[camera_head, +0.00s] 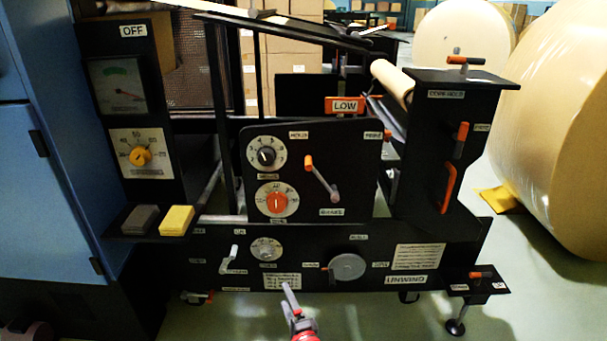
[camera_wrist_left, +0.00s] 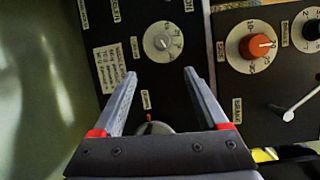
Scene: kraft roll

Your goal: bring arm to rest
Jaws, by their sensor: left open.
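My left gripper (camera_head: 290,294) is at the bottom centre of the head view, in front of the lower edge of the black machine panel (camera_head: 215,270). In the left wrist view the left gripper (camera_wrist_left: 160,74) has its two grey fingers spread with nothing between them. A small grey dial (camera_wrist_left: 163,42) lies beyond the fingertips. A disc with an orange handle (camera_wrist_left: 150,127) is partly hidden behind the gripper's palm. My right gripper is not in view.
The black control panel (camera_head: 345,165) carries knobs and an orange-tipped lever (camera_head: 320,178). A black post (camera_head: 445,150) with orange handles stands at right. A small stand (camera_head: 478,284) is at lower right. Large rolls (camera_head: 562,130) stand behind. The green floor is open at bottom right.

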